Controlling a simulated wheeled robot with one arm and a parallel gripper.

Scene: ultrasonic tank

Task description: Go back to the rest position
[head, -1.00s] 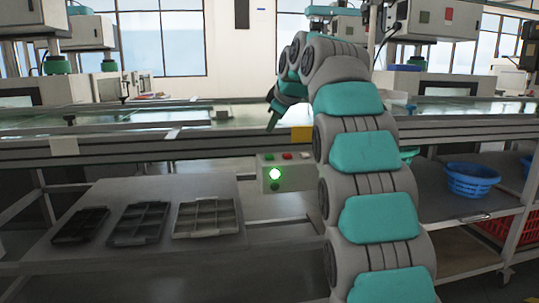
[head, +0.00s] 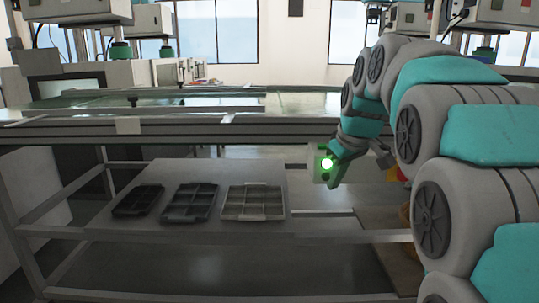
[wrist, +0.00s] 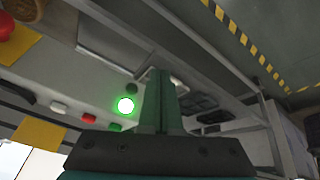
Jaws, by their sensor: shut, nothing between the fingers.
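My gripper (head: 335,176) hangs in the head view at the end of my bent arm, in front of the control box with the lit green button (head: 327,163). In the wrist view my gripper (wrist: 159,75) shows its two green fingers pressed together with nothing between them. The lit green button (wrist: 125,105) shows to the left of the fingers there, apart from them in the picture. How far the fingertips are from the box cannot be told.
Three divided trays, dark (head: 138,201), grey (head: 190,203) and light (head: 254,202), lie on the lower shelf (head: 150,231). The long tank rail (head: 60,134) crosses above them. A red button (wrist: 88,118) sits on the panel. Yellow-black floor tape (wrist: 245,40) shows in the wrist view.

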